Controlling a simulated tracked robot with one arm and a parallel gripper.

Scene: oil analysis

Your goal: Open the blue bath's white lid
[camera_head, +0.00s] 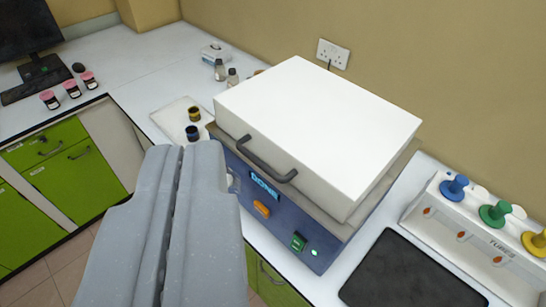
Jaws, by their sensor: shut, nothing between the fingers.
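The blue bath (262,200) stands on the white counter in the middle of the view, with a display and lit switch on its front. Its white lid (320,118) lies down flat over the top, closed. A dark handle (264,163) sticks out from the lid's front side. My gripper (182,150) is grey, shut and empty. In the picture it is left of and below the handle, in front of the bath's left front, apart from the handle. It hides part of the counter edge and cabinets.
A white rack with coloured knobs (494,214) and a black flat plate (410,276) lie to the right. Small jars (193,132) stand on a white tray left of the bath. A wall with a socket (332,53) is behind. Green cabinets (70,165) are at left.

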